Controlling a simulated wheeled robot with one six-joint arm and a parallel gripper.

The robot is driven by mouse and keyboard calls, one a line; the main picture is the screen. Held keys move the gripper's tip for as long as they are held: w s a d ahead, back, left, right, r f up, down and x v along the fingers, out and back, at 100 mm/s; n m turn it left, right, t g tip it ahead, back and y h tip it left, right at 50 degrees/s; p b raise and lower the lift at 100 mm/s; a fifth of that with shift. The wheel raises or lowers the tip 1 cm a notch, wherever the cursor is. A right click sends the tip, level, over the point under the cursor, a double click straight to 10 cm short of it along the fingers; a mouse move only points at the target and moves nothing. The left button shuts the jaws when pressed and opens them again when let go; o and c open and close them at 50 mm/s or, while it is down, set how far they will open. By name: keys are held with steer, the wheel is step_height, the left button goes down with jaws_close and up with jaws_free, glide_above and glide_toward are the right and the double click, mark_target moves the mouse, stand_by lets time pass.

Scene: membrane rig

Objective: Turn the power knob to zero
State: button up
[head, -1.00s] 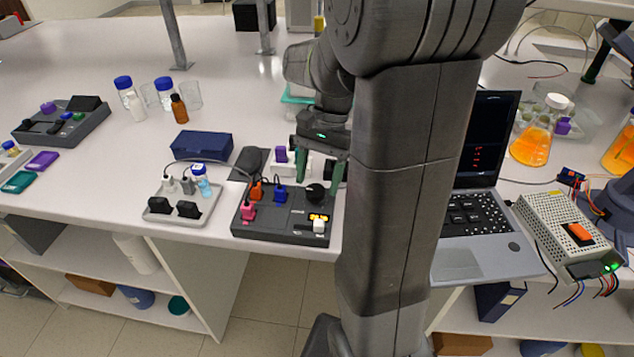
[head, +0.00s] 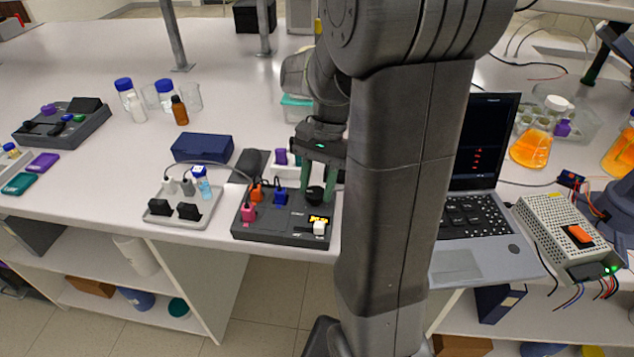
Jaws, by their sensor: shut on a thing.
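The dark control box (head: 272,236) stands near the front edge of the bench. Its round black knob (head: 315,194) sits at the right of the top face, above a small lit orange display (head: 319,219) and a white button or switch (head: 319,229). My gripper (head: 315,190) points down at the knob. Its green fingers stand on either side of the knob and are shut on it. The knob's pointer and the display digits are too small to read.
A grey tray (head: 160,216) with black pieces lies to the left. A laptop (head: 480,215) stands to the right, partly behind my arm. A blue case (head: 203,148) lies behind.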

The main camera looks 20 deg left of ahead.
steer(key=shift+r, duration=0.1)
steer(key=n+h+p, duration=0.1)
steer(key=n+p, duration=0.1)
steer(key=n, duration=0.1)
steer(key=shift+a, duration=0.1)
steer(key=shift+a+n+t+h+p, duration=0.1)
steer(key=shift+n+t+h+p, duration=0.3)
steer(key=shift+n, duration=0.85)
steer(key=shift+a+n+t+h+p, duration=0.1)
steer(key=shift+n+h+p, duration=0.6)
steer(key=shift+n, duration=0.55)
steer(key=o, duration=1)
steer(key=v, duration=1.3)
steer(key=shift+r, duration=0.3)
